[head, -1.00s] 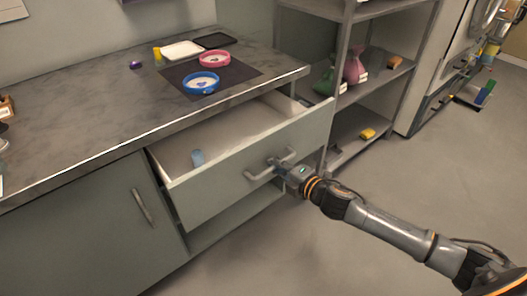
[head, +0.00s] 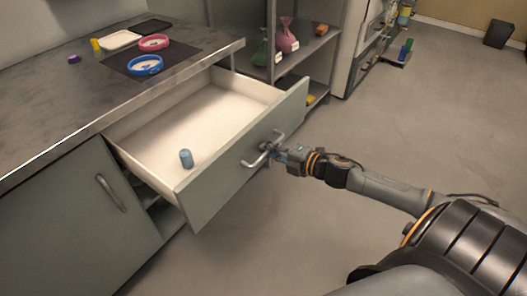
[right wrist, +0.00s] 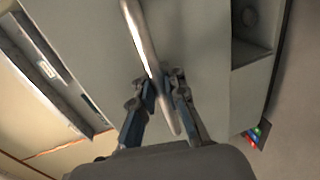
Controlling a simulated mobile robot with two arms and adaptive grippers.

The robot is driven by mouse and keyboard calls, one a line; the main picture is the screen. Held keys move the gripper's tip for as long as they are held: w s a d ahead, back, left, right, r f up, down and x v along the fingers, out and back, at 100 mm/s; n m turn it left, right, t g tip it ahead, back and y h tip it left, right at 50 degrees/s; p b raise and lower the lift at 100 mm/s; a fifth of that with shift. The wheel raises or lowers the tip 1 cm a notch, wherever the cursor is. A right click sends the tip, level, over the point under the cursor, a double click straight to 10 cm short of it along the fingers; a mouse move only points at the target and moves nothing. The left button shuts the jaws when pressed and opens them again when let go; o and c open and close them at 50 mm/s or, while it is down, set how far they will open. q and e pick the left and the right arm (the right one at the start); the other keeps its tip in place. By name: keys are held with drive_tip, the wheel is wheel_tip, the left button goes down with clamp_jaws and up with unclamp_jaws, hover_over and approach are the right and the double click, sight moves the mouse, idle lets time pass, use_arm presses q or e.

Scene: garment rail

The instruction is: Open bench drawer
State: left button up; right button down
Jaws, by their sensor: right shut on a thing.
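The bench drawer (head: 245,165) is pulled well out from under the grey bench top, and its pale inside shows. In the right wrist view both fingers (right wrist: 160,88) close around the metal handle bar (right wrist: 143,38), with the drawer front behind. My left gripper is not in view.
The bench top (head: 50,118) holds a dark mat with a blue ring dish (head: 145,65) and a pink ring dish (head: 153,42). A cupboard door (head: 75,215) is shut left of the drawer. A shelf rack (head: 270,72) stands behind.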

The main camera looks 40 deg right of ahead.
drive_tip(key=shift+w+r, duration=0.1)
drive_tip(key=shift+r, duration=0.05)
drive_tip(key=c, duration=1.7)
unclamp_jaws()
drive_tip(key=shift+o, duration=0.2)
drive_tip(key=v, duration=1.2)
